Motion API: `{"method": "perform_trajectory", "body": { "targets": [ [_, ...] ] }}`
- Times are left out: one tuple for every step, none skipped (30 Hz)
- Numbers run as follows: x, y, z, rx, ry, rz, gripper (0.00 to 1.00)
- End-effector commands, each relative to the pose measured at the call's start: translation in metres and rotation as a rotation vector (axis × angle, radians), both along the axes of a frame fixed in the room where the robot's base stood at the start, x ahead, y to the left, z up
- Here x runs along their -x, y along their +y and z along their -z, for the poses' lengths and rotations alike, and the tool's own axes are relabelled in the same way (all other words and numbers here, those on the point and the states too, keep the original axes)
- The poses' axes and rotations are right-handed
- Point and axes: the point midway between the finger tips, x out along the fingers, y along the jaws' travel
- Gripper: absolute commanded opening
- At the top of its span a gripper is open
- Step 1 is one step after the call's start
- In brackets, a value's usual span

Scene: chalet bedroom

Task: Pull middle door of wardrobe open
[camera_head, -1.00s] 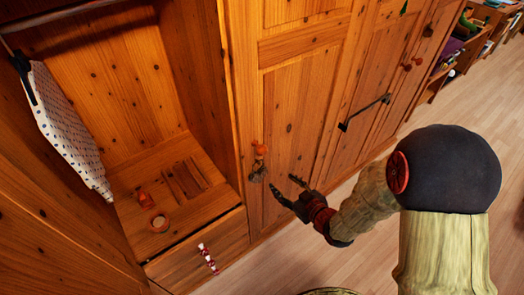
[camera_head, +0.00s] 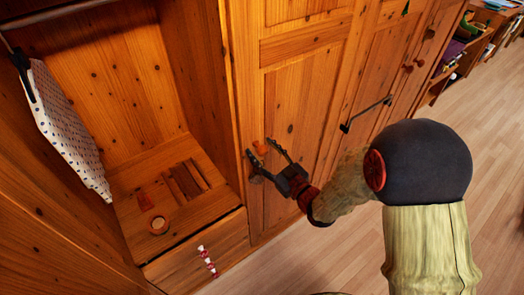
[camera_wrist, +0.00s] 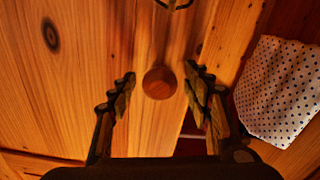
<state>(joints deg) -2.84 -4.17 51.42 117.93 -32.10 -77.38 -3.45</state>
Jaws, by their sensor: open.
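The middle door (camera_head: 296,118) of the wooden wardrobe looks shut, beside the open left compartment. Its round orange-brown knob (camera_head: 260,148) is near the door's left edge. My gripper (camera_head: 259,150) is open at the knob, with its dark fingers spread. In the wrist view the round knob (camera_wrist: 159,83) sits between the two fingertips of my gripper (camera_wrist: 160,78), with a visible gap on each side. I cannot tell whether the fingers touch the door. The door panel (camera_wrist: 65,95) fills the left of that view.
Below is a drawer with a red-and-white handle (camera_head: 207,262). A dark bar handle (camera_head: 368,113) is on the door to the right. Bare wooden floor (camera_head: 490,170) lies right.

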Motion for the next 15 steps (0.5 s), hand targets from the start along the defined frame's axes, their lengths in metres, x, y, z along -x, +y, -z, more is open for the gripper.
{"method": "perform_trajectory", "body": {
  "targets": [
    [-0.0026, 0.0017, 0.0003, 0.0, 0.0, 0.0, 0.49],
    [-0.0036, 0.0021, 0.0003, 0.0, 0.0, 0.001, 0.49],
    [-0.0045, 0.0026, 0.0, 0.0, 0.0, 0.001, 0.49],
    [-0.0049, 0.0027, -0.0001, 0.0, 0.001, 0.001, 0.49],
    [-0.0051, 0.0028, -0.0001, 0.0, 0.001, 0.001, 0.49],
    [-0.0052, 0.0028, -0.0002, 0.0, 0.0, 0.002, 0.49],
    [-0.0051, 0.0028, -0.0002, 0.0, 0.0, 0.002, 0.49],
    [-0.005, 0.0027, -0.0002, 0.0, 0.0, 0.002, 0.49],
    [-0.005, 0.0027, -0.0003, 0.0, 0.001, 0.001, 0.49],
    [-0.005, 0.0027, -0.0003, 0.0, 0.001, 0.001, 0.49],
    [-0.0049, 0.0027, -0.0003, 0.0, 0.001, 0.001, 0.48],
    [-0.0049, 0.0028, -0.0003, 0.0, 0.001, 0.001, 0.46],
    [-0.0048, 0.0027, -0.0003, 0.0, 0.001, 0.001, 0.44],
    [-0.0048, 0.0027, -0.0003, 0.0, 0.001, 0.001, 0.43],
    [-0.0048, 0.0027, -0.0003, 0.0, 0.001, 0.001, 0.4]
  ]
}}
